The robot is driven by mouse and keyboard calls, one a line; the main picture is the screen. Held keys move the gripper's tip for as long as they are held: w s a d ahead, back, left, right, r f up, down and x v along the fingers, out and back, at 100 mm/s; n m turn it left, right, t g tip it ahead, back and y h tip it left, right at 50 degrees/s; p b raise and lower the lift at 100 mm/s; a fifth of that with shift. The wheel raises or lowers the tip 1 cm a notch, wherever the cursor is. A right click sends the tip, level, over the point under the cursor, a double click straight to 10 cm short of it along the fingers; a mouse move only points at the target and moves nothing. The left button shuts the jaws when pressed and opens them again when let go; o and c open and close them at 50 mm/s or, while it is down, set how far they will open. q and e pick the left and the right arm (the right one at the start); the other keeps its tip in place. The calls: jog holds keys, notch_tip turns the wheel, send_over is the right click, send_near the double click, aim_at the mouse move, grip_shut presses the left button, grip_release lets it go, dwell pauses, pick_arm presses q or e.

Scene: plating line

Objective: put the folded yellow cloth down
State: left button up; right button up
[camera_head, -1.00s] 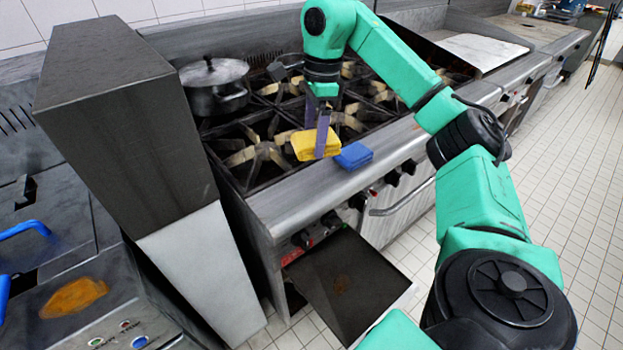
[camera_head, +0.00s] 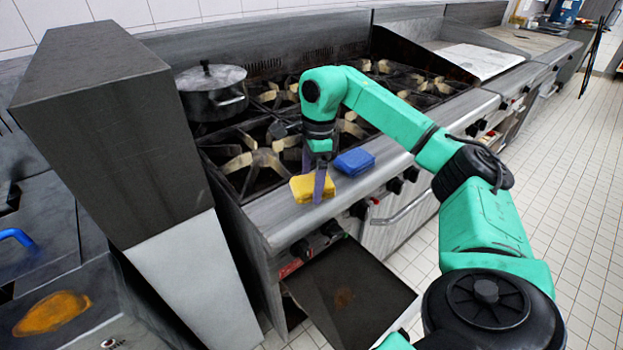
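The folded yellow cloth (camera_head: 301,190) is at the stove's steel front ledge (camera_head: 275,217), low over it or resting on it; I cannot tell which for certain. My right gripper (camera_head: 312,187) points down with one finger in front of the cloth and one behind. It appears shut on the cloth, whose middle is partly hidden by the near finger. A folded blue cloth (camera_head: 354,161) lies on the same ledge just right of and behind the yellow one, with a small gap. My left gripper is not in view.
Burner grates (camera_head: 255,160) lie behind the ledge. A lidded pot (camera_head: 212,91) stands at the back left. A tall dark block (camera_head: 105,130) rises left of the stove. A dark open panel (camera_head: 350,300) juts out below. The ledge right of the blue cloth is clear.

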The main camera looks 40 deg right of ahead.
jog(key=r, duration=0.2)
jog(key=r+p, duration=0.1)
jog(key=r, duration=0.4)
jog(key=shift+d+r, duration=0.3)
jog(key=r+p, duration=0.1)
jog(key=r, duration=0.1)
jog(key=r+p, duration=0.2)
jog(key=shift+s+d+r, duration=0.2)
jog(key=shift+r, duration=0.15)
jog(key=shift+f, duration=0.1)
